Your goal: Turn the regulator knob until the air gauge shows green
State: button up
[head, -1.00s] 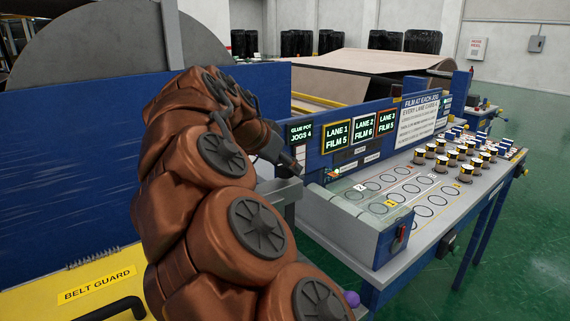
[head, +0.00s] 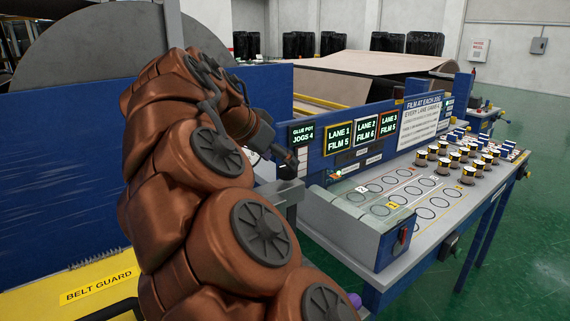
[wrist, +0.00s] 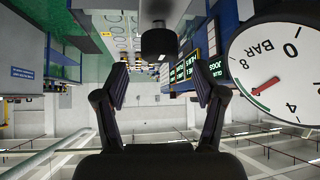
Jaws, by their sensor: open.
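A round white air gauge (wrist: 285,65) fills the right edge of the wrist view, upside down and partly cut off. It is marked BAR, 0, 4 and 8. A black cylindrical knob (wrist: 158,41) stands at the top middle of the wrist view. My gripper (wrist: 161,84) is open and empty, its fingers apart and just short of the knob.
A yellow belt guard (head: 90,290) lies at lower left.

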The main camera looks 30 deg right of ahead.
jog(key=v, duration=0.7)
jog(key=shift+r, duration=0.25)
jog(key=shift+s+a, duration=0.1)
jog(key=shift+a, duration=0.05)
jog(key=s+d+f+n+g+y+p, duration=0.1)
jog(key=s+d+f+n+y, duration=0.2)
jog(key=s, duration=0.4)
jog(key=s+d+f+n+g+y+p, duration=0.1)
jog(key=s+d+f+p, duration=0.1)
jog(key=s+f, duration=0.4)
jog(key=s+a+f+n+g+y+p, duration=0.1)
jog(key=s+a+f+n, duration=0.3)
jog(key=s+f, duration=0.4)
jog(key=s+a+f+n+g+y+p, duration=0.1)
jog(key=s+a+f+n+g+y, duration=0.1)
jog(key=s+f, duration=0.6)
jog(key=s+a+n+y, duration=0.1)
jog(key=s+a+n, duration=0.1)
jog(key=s+n, duration=0.1)
jog(key=shift+s+a+f+n, duration=0.15)
jog(key=shift+a+f+n, duration=0.05)
jog(key=shift+n, duration=0.1)
jog(key=shift+c, duration=0.3)
